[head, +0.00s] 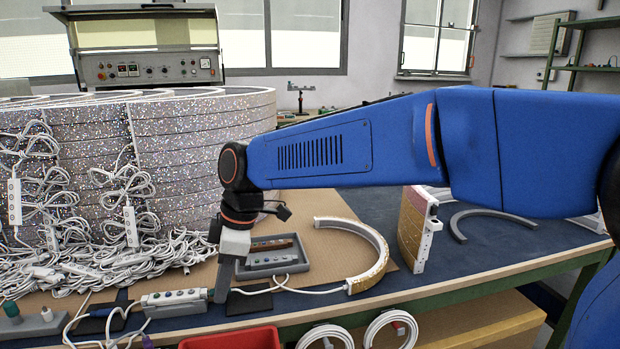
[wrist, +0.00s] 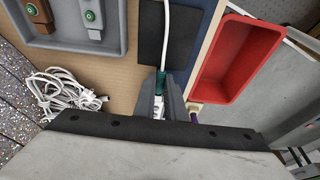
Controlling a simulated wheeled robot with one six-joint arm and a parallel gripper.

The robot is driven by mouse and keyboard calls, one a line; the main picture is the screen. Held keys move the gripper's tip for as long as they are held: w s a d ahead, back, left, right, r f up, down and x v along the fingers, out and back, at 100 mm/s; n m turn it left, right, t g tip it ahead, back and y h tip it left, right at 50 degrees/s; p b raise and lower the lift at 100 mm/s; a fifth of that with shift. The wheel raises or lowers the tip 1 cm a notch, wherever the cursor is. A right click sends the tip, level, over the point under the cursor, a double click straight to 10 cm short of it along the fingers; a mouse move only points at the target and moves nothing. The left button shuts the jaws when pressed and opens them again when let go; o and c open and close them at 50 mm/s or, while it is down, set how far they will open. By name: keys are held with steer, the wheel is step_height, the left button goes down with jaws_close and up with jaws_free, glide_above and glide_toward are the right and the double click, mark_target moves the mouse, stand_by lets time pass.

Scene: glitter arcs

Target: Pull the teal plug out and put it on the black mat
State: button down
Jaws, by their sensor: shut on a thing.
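My gripper (head: 222,285) points down at the right end of a grey-white socket strip (head: 172,303) on the table. In the wrist view my gripper (wrist: 166,88) is shut on the teal plug (wrist: 158,82), with a white cable running from it across the black mat. A white piece with dark slots (wrist: 158,108) shows just below the plug; whether the two are joined I cannot tell. The black mat (head: 252,304) lies flat just right of my gripper; it also shows in the wrist view (wrist: 152,42).
A red bin (head: 232,339) stands at the front edge, close to my gripper. A grey tray (head: 262,268) with controllers lies behind the mat. A glitter arc (head: 372,270) lies to the right. Tangled white cables (head: 100,265) and stacked glitter rings (head: 180,130) fill the left.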

steer(key=shift+w+d, duration=0.1)
steer(key=shift+d, duration=0.1)
steer(key=shift+w+d, duration=0.2)
steer(key=shift+d, duration=0.75)
